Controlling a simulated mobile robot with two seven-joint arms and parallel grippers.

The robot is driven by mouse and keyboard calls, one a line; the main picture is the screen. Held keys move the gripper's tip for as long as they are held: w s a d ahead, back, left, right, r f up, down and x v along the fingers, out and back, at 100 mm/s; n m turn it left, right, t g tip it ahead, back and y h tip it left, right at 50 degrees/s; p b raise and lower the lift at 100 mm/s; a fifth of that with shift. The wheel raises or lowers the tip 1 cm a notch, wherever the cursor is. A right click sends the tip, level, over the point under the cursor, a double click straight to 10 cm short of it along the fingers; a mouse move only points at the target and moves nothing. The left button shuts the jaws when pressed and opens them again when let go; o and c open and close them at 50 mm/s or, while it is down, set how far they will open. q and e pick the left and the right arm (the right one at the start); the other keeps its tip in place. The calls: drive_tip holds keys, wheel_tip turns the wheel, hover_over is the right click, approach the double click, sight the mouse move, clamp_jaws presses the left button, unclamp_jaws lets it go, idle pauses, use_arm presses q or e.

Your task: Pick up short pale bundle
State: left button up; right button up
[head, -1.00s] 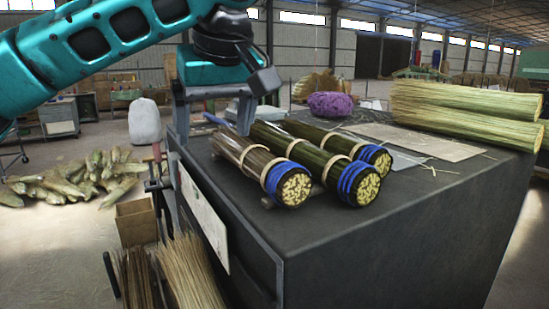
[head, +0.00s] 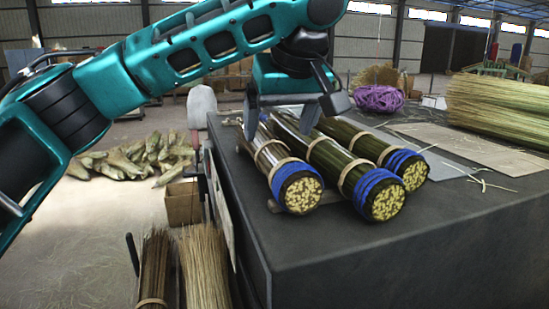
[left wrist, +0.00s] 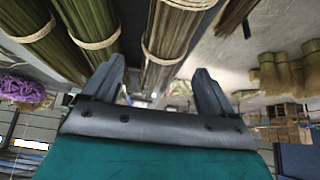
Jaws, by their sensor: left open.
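Three tied bundles with blue bands lie side by side on the dark workbench (head: 330,255). The leftmost one, shorter and paler brown (head: 271,154), has a cream tie and a cut end facing me. In the left wrist view this pale bundle (left wrist: 172,35) lies ahead, between the lines of my fingers. Two darker green bundles, a middle one (head: 322,152) and a right one (head: 346,137), lie to its right. My left gripper (head: 280,128) is open over the far part of the pale bundle, its fingers on either side. I cannot tell whether they touch it.
A purple twine ball (head: 378,99) sits behind the bundles. Large straw bundles (head: 492,105) lie at the bench's right. Flat cardboard (head: 470,148) lies between. A cardboard box (head: 183,203) and upright straw bundles (head: 205,268) stand beside the bench at left. The bench's front is clear.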

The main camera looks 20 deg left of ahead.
use_arm(q)
drive_tip(key=shift+x, duration=1.1)
drive_tip(key=x, duration=0.4)
drive_tip(key=shift+w+a+f, duration=0.1)
drive_tip(key=shift+w+a, duration=0.05)
drive_tip(key=shift+a, duration=0.35)
drive_tip(key=shift+w+f, duration=0.2)
drive_tip(key=shift+f, duration=0.2)
drive_tip(key=c, duration=1.1)
